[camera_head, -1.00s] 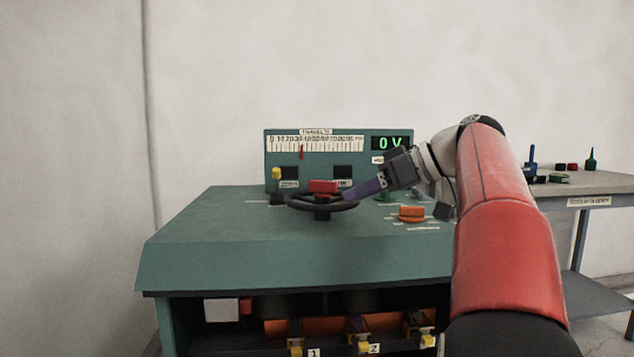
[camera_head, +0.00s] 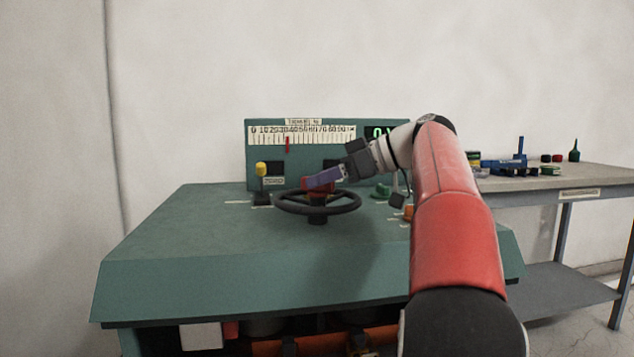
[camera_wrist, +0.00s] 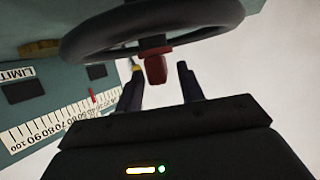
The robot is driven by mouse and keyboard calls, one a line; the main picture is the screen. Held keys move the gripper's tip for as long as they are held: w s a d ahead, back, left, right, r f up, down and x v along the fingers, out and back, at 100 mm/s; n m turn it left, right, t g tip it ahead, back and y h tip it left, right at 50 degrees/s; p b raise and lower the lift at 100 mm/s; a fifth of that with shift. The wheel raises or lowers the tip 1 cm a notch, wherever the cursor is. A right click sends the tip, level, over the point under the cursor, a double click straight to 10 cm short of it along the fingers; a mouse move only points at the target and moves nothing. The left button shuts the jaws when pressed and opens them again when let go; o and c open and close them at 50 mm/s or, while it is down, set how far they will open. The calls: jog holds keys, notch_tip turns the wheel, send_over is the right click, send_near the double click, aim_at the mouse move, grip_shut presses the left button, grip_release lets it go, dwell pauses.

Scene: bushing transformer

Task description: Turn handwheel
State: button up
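The black handwheel (camera_head: 317,210) lies nearly flat above the teal console top. A red knob (camera_head: 312,187) stands at its far side. My gripper (camera_head: 310,184) reaches from the right, with its purple fingers at the knob and partly covering it. In the wrist view, the handwheel (camera_wrist: 150,40) crosses the top and the red knob (camera_wrist: 156,69) sits between my gripper's (camera_wrist: 160,75) two spread fingers, with a visible gap on the right. The gripper looks open. Any contact on the left finger side is unclear.
The teal console (camera_head: 200,225) has an upright panel with a scale (camera_head: 300,135) and red pointer (camera_head: 288,145). A yellow-topped lever (camera_head: 262,170) stands left of the wheel, and green and orange knobs lie right. A grey table (camera_head: 590,180) with small items stands at the right.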

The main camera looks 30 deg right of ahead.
jog(key=shift+x, duration=0.75)
grip_shut()
